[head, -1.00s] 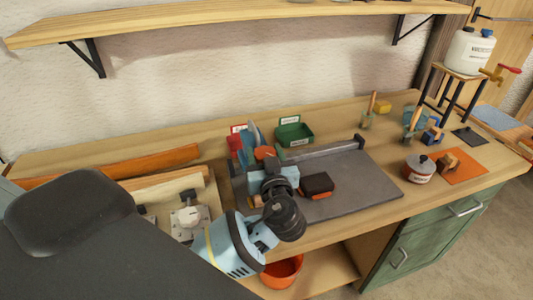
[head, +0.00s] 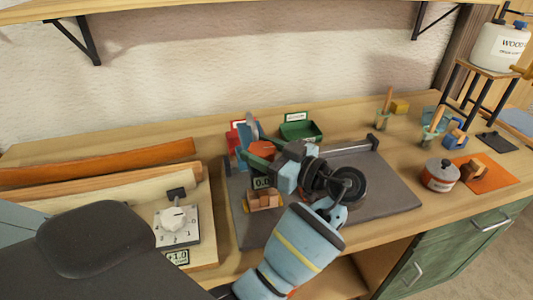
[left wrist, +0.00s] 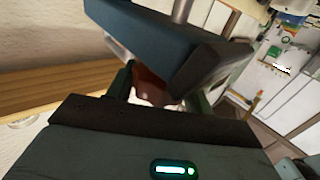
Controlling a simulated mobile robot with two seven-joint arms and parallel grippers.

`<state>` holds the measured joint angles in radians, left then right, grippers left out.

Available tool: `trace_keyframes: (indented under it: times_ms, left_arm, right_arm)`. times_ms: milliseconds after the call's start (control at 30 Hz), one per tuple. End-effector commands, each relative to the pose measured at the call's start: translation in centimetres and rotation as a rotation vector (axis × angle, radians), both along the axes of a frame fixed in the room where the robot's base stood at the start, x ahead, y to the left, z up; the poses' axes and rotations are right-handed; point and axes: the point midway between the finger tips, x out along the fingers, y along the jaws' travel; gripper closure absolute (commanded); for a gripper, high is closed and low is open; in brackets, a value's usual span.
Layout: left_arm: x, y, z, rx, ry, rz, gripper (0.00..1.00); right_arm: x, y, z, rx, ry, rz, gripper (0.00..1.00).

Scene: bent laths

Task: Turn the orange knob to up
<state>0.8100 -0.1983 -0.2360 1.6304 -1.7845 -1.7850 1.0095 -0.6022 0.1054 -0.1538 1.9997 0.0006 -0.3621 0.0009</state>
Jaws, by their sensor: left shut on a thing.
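Which way the knob points I cannot tell. My right gripper is not in view.
A small display (head: 262,183) and a brown block (head: 263,200) are below the knob. A white dial (head: 173,218) is on a plate at left. A green bin (head: 301,131) stands behind. The right part of the grey board (head: 385,190) is clear.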

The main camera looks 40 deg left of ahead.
Motion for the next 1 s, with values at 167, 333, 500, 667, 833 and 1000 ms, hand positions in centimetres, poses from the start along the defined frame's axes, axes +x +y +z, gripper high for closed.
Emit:
trace_keyframes:
  times_ms: [167, 333, 500, 667, 833, 1000]
  left_arm:
    - [0.05, 0.00, -0.09, 0.001, 0.000, 0.064, 0.71]
    - [0.03, 0.01, 0.03, 0.002, -0.001, 0.093, 0.71]
    - [0.01, 0.02, 0.14, 0.002, -0.002, 0.101, 0.71]
    - [0.00, 0.03, 0.17, 0.002, -0.002, 0.101, 0.71]
    - [0.00, 0.03, 0.18, 0.002, -0.003, 0.100, 0.41]
    - [0.00, 0.03, 0.12, 0.001, -0.002, 0.100, 0.27]
  right_arm:
    - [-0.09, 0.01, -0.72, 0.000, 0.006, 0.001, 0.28]
    - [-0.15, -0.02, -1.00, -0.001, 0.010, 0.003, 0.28]
    - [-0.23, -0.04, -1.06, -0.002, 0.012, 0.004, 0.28]
    - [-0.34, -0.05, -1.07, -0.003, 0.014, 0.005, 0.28]
    - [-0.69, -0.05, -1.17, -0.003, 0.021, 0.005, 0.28]
    - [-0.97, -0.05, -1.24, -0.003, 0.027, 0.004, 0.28]
